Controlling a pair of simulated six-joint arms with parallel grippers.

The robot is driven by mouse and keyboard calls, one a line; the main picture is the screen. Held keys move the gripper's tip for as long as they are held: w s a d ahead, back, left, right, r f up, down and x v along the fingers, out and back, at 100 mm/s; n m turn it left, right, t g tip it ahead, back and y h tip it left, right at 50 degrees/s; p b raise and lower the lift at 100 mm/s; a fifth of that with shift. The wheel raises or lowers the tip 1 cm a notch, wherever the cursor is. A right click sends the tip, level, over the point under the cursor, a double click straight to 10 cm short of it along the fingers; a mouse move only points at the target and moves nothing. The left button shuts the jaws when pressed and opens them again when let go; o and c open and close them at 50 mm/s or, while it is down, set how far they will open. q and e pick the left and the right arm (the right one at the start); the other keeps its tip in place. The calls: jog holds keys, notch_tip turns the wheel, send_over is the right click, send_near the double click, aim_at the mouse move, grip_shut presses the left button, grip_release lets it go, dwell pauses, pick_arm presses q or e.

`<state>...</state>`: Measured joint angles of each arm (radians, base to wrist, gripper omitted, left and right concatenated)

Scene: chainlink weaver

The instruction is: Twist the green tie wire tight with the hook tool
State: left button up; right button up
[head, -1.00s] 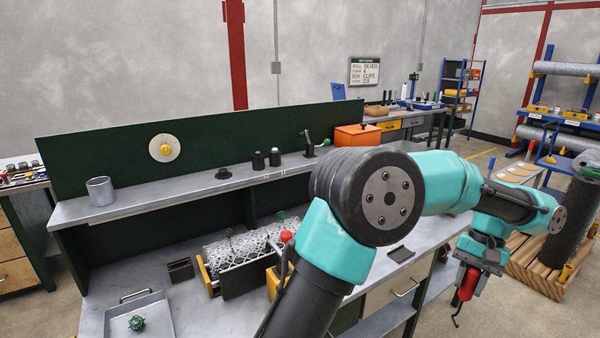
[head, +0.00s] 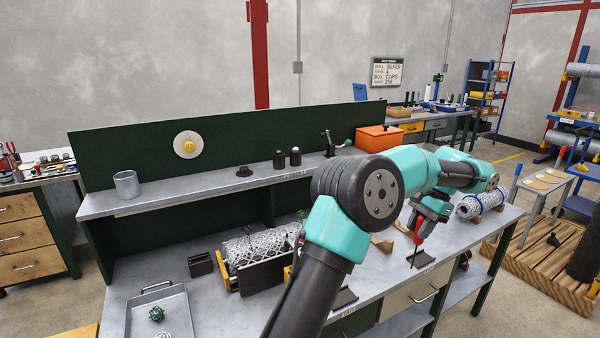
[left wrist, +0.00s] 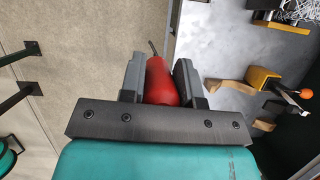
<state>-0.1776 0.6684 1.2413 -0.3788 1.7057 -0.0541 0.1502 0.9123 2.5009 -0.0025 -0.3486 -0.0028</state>
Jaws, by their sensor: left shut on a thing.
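My left gripper (head: 424,212) is shut on the red handle of the hook tool (head: 417,231). The tool hangs down, its thin dark hook below, over the front right of the bench. In the left wrist view the red handle (left wrist: 161,84) sits between both fingers, with the dark tip beyond. A silver chainlink mesh (head: 252,245) lies in a dark holder with yellow ends at the bench middle, well left of the tool. A tangled green ball (head: 156,313) lies in the metal tray. I cannot make out the green tie wire on the mesh. My right gripper is out of view.
A mesh roll with blue bands (head: 482,204) rests at the bench's right end, close to my left gripper. The tray (head: 176,300) is at the left. A shelf (head: 205,185) with a cup and small dark parts runs behind. My left arm hides part of the middle.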

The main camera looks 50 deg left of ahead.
pick_arm(q)
jog(key=s+a+r+m, duration=0.1)
jog(key=s+a+m, duration=0.1)
jog(key=a, duration=1.1)
jog(key=s+a+r+m+t+y, duration=0.1)
jog(key=s+a+r+m, duration=0.1)
jog(key=a, duration=1.1)
jog(key=s+a+r+m, duration=0.2)
jog(key=a, duration=1.1)
jog(key=shift+s+a+r+t+y, duration=0.15)
jog(key=shift+s+a+t+y, duration=0.15)
jog(key=shift+s+a+y, duration=0.1)
